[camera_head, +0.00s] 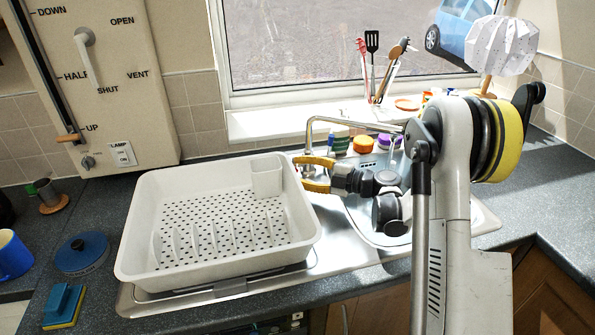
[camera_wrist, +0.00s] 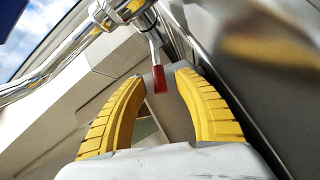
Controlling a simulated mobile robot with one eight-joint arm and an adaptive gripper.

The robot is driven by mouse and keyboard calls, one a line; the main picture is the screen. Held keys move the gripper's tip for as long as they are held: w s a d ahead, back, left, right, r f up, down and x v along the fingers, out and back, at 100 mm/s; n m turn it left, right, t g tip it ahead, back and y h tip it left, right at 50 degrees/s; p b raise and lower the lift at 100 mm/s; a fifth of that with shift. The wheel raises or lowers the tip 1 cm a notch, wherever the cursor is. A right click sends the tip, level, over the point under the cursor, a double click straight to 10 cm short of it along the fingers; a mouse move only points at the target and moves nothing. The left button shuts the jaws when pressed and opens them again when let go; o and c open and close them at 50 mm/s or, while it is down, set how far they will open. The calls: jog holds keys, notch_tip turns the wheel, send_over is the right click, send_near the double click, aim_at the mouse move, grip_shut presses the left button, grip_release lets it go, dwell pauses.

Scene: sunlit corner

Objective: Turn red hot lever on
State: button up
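The red hot lever (camera_wrist: 159,80) shows in the wrist view as a red-tipped handle on a thin metal stem below the chrome tap body (camera_wrist: 108,14). My gripper (camera_wrist: 160,76) has two yellow fingers. They stand apart with the red tip between their ends, and a gap shows on each side of it. In the head view my gripper (camera_head: 301,173) is at the left rear of the sink, its open fingers pointing left beside the base of the tap (camera_head: 311,130). I cannot make out the red lever in the head view.
A white dish rack (camera_head: 133,232) stands just left of my gripper. The sink basin (camera_head: 372,236) lies beneath my arm. Colored-lid jars (camera_head: 363,144) stand behind it. A utensil holder (camera_head: 376,106) is on the windowsill. The tap spout arches above my gripper.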

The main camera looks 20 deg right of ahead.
jog(key=v, duration=1.1)
jog(key=shift+s+d, duration=0.25)
jog(key=shift+d, duration=0.05)
